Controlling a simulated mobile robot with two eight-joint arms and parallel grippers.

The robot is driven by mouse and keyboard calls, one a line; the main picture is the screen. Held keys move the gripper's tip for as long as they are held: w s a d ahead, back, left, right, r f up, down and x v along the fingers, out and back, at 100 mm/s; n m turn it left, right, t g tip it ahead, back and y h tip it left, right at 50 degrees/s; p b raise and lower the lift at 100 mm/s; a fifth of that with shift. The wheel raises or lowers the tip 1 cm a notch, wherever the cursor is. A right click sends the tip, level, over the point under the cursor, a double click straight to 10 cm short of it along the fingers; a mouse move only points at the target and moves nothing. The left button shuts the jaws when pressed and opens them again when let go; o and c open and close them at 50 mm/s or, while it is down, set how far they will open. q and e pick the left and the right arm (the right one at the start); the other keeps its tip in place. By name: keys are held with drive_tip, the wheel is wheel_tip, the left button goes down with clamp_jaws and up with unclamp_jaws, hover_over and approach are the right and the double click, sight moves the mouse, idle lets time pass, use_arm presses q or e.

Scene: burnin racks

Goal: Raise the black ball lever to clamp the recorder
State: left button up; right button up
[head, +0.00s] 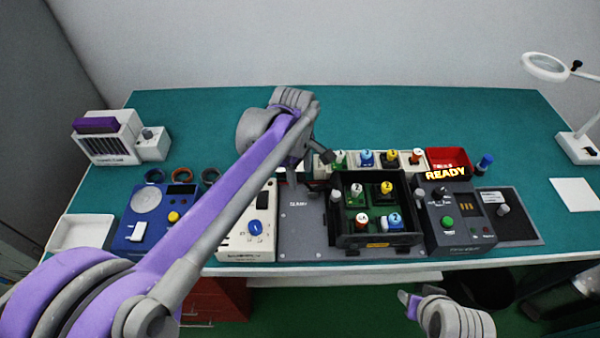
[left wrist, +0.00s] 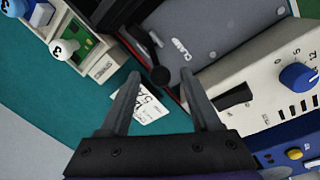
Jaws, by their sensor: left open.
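My left gripper (head: 303,187) is over the back of the grey plate marked CLAMP (head: 300,229). In the left wrist view its two fingers (left wrist: 160,82) are open, with a gap between them. The black ball (left wrist: 160,76) of the lever shows between and just beyond the fingertips, near the plate's corner; contact cannot be told. Its short dark stem runs up toward the plate (left wrist: 226,27). In the head view my gripper crowds the ball, and I cannot pick it out surely. A black open box (head: 348,239) with several coloured numbered plugs stands right of the plate; whether it is the recorder is unclear.
A white unit with a blue dial (head: 256,228) and a blue unit (head: 140,233) stand left of the plate. A white plug strip (head: 322,172) and red bin (head: 448,158) lie behind. The table's back (head: 400,112) is clear.

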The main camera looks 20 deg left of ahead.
use_arm(q)
clamp_jaws()
idle(0.4)
idle(1.1)
